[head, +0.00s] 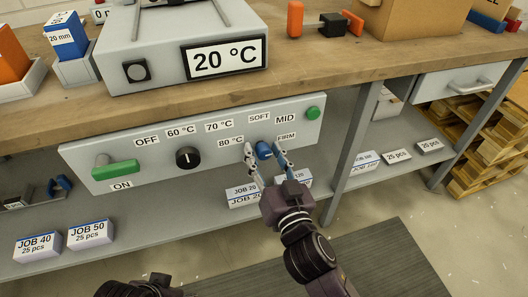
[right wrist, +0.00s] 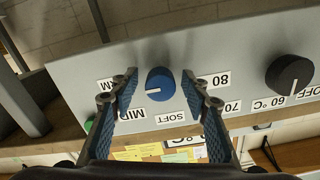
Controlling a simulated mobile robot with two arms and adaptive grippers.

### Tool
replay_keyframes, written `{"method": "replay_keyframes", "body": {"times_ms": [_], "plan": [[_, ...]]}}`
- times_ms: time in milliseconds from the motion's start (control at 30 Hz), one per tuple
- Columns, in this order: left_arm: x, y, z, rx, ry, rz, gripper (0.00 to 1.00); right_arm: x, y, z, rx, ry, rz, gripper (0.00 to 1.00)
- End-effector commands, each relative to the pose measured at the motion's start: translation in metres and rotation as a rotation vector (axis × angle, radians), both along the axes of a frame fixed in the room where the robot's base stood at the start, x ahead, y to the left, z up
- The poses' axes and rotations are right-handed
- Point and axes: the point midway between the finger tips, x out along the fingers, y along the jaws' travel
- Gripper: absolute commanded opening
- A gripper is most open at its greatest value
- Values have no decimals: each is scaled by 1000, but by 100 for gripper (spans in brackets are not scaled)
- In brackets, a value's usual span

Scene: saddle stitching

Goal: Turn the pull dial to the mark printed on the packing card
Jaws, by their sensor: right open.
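The pull dial, a blue knob (head: 263,150), sits on the grey front panel (head: 105,155) among the labels SOFT, MID and FIRM. In the right wrist view the dial (right wrist: 161,84) has a white pointer line toward the FIRM and MID side; I cannot tell which label it meets exactly. My right gripper (head: 266,155) is open, its fingers on either side of the dial. In the right wrist view gaps show between the dial and both fingers (right wrist: 160,88). I cannot make out a packing card. My left gripper's fingers do not show.
A black temperature knob (head: 188,157), a green ON handle (head: 116,170) and a green button (head: 312,113) share the panel. A device reading 20 °C (head: 224,58) stands on the bench above. Job boxes (head: 90,233) lie on the shelf below.

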Motion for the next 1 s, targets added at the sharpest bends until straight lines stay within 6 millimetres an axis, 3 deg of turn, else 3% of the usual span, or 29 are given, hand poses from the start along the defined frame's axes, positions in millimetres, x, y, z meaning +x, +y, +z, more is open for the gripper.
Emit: {"method": "replay_keyframes", "body": {"times_ms": [300,700,1000], "plan": [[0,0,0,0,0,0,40,2,1,0,1,0,0,43],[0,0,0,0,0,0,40,2,1,0,0,0,0,0],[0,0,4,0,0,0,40,2,1,1,-40,-13,0,0]]}}
